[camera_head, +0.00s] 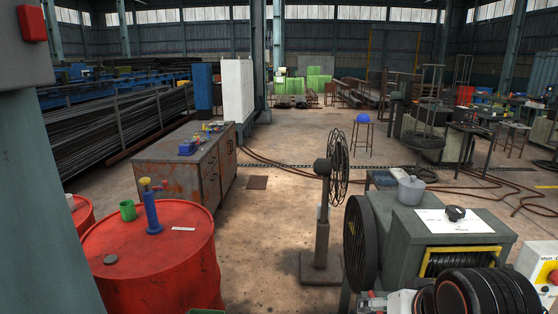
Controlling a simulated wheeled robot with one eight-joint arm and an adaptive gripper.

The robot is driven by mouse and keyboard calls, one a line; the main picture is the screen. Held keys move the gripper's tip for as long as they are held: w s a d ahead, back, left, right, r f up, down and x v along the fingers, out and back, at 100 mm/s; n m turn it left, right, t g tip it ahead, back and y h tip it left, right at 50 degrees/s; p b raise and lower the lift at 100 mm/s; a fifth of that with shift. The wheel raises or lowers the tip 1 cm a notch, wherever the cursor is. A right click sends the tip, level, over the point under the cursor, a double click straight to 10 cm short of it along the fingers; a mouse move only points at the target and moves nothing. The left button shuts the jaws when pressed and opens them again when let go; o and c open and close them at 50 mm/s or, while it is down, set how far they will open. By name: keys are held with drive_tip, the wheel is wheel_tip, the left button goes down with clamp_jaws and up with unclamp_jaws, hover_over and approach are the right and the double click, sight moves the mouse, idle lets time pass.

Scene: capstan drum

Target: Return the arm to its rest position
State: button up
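No part of my gripper can be made out in the head view, so its position and opening do not show. A black, ribbed drum shape (485,294) with an orange line around its side is at the bottom right and is cut off by the lower edge. It sits in front of a grey machine cabinet (395,228) with a yellow-framed opening (460,261). A large dark round wheel (360,243) stands at the cabinet's left side. A small pale and red fitting (378,302) beside the drum is cut off and unclear.
A red barrel (155,270) at left carries a blue item (152,208) and green mug (128,210). A pedestal fan (322,215) stands mid-floor. A rusty workbench (185,165) is beyond. Hoses (300,168) cross the floor. A control box (540,265) is far right.

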drive_tip(key=f+n, duration=0.1)
drive_tip(key=s+f+n, duration=0.1)
drive_tip(key=shift+s+f, duration=0.3)
drive_tip(key=shift+f, duration=0.05)
